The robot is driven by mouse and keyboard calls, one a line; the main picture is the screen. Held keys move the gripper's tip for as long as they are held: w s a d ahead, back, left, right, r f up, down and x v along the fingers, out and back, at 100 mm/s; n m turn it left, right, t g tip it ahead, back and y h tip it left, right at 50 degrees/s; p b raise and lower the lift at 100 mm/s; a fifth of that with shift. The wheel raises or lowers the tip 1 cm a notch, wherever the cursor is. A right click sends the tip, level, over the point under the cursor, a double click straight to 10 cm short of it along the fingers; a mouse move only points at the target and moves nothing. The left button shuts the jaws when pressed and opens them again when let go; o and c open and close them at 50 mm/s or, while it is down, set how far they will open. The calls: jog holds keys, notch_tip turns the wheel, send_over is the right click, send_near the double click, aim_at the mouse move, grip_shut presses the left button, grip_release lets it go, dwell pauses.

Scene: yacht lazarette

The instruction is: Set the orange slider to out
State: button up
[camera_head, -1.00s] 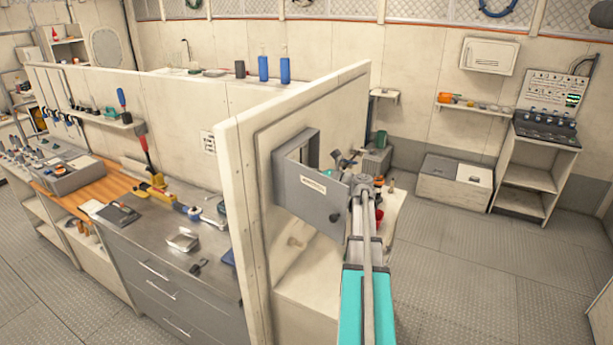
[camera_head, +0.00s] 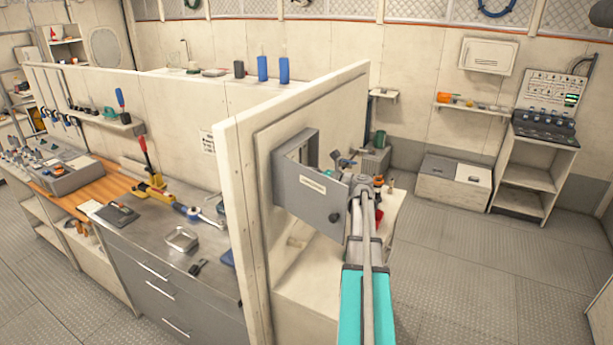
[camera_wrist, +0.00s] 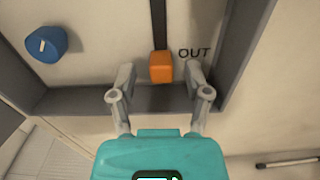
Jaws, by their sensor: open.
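The orange slider (camera_wrist: 161,67) shows in the wrist view at the lower end of a dark vertical slot (camera_wrist: 158,25). The printed word OUT (camera_wrist: 194,53) is just right of it. My gripper (camera_wrist: 161,78) is open, with one finger on each side of the slider. I cannot tell whether either finger touches it. In the head view the slider is hidden inside the open grey wall box (camera_head: 295,150), and my arm reaches in behind its door.
The grey box door (camera_head: 311,194) stands open to the left of my arm. A blue knob (camera_wrist: 46,45) is left of the slider. The dark box frame (camera_wrist: 75,100) runs below and right of it. A workbench (camera_head: 165,235) is left of the partition; open floor (camera_head: 470,270) is right.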

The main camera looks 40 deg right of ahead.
jog(key=v, duration=1.1)
jog(key=shift+s, duration=0.4)
jog(key=shift+d, duration=0.1)
